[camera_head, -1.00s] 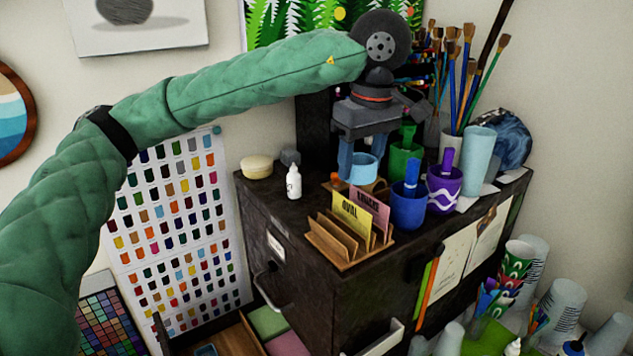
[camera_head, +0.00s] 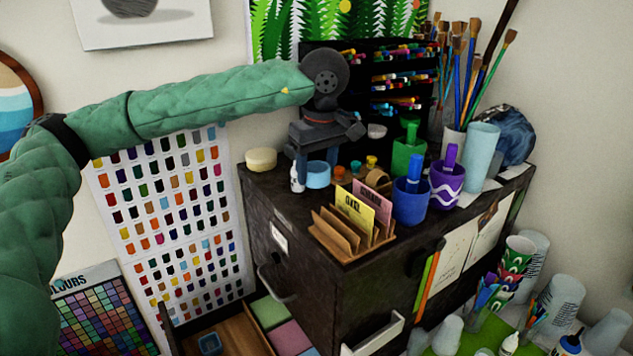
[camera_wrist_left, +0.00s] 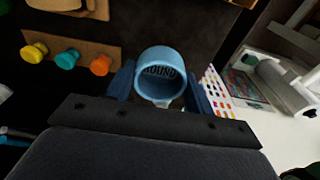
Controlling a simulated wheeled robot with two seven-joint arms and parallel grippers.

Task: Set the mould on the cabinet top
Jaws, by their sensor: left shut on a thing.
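The mould (camera_head: 318,176) is a light blue round cup. My left gripper (camera_head: 318,165) points down and is shut on the mould, with one blue finger on each side. The mould is upright over the left part of the dark cabinet top (camera_head: 272,192). I cannot tell whether its base touches the surface. My right gripper is not in view.
A wooden card rack (camera_head: 340,240) is in front, with blue (camera_head: 410,207) and purple (camera_head: 447,187) cups to the right. Small coloured knobs (camera_wrist_left: 67,60) lie nearby.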

